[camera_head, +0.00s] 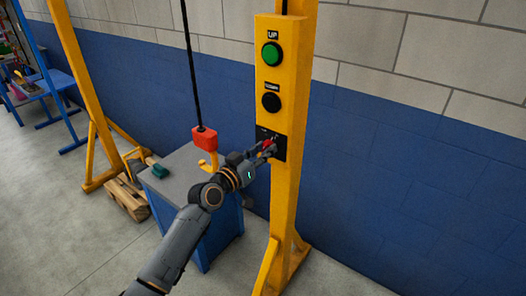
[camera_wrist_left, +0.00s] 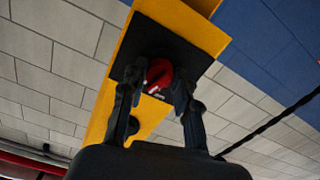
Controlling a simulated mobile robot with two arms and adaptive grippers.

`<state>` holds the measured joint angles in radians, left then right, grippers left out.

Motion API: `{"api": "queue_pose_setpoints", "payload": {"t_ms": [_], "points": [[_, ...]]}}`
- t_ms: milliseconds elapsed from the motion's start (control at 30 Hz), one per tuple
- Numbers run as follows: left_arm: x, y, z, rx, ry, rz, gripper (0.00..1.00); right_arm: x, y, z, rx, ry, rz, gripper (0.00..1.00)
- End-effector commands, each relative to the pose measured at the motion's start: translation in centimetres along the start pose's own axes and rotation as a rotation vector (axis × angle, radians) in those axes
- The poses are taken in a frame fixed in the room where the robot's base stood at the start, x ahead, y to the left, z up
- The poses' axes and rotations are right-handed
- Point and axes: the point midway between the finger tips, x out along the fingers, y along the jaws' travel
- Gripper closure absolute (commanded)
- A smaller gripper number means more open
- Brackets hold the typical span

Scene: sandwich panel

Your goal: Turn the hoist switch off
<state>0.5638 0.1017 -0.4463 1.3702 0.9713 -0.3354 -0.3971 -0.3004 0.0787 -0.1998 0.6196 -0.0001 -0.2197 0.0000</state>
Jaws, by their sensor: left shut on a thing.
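The hoist switch is a red knob (camera_head: 268,145) on a black plate (camera_head: 280,154), low on the yellow control post (camera_head: 285,190). My left gripper (camera_head: 266,150) is at the plate, with its fingers around the red knob. In the left wrist view, the red knob (camera_wrist_left: 159,73) sits between the two fingertips (camera_wrist_left: 156,84), and the gripper is shut on it. The fingers hide part of the knob and plate, so I cannot read its position. My right gripper is not in view.
Above the switch are a green UP button (camera_head: 271,54) and a black button (camera_head: 271,102). A red hoist block (camera_head: 204,138) with a yellow hook hangs over a blue cabinet (camera_head: 226,225).

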Motion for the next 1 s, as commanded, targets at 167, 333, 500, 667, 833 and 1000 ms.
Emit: {"api": "queue_pose_setpoints", "payload": {"t_ms": [167, 333, 500, 667, 833, 1000], "points": [[0.0, 0.05, 0.08, -0.165, 0.0, 0.0, 1.0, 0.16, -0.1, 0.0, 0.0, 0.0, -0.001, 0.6], [0.0, 0.05, 0.01, -0.326, 0.0, -0.001, 1.0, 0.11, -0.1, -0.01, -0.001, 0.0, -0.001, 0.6], [0.01, 0.09, -0.04, -0.483, 0.0, 0.0, 1.0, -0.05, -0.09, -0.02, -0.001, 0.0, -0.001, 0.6], [0.0, 0.09, -0.04, -0.611, 0.0, -0.001, 1.0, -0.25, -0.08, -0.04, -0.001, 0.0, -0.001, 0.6], [0.0, 0.12, 0.0, -0.717, -0.001, -0.001, 1.0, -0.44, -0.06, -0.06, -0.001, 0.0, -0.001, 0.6], [-0.01, 0.1, 0.02, -0.787, -0.002, -0.001, 1.0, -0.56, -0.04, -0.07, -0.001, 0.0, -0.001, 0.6]]}}
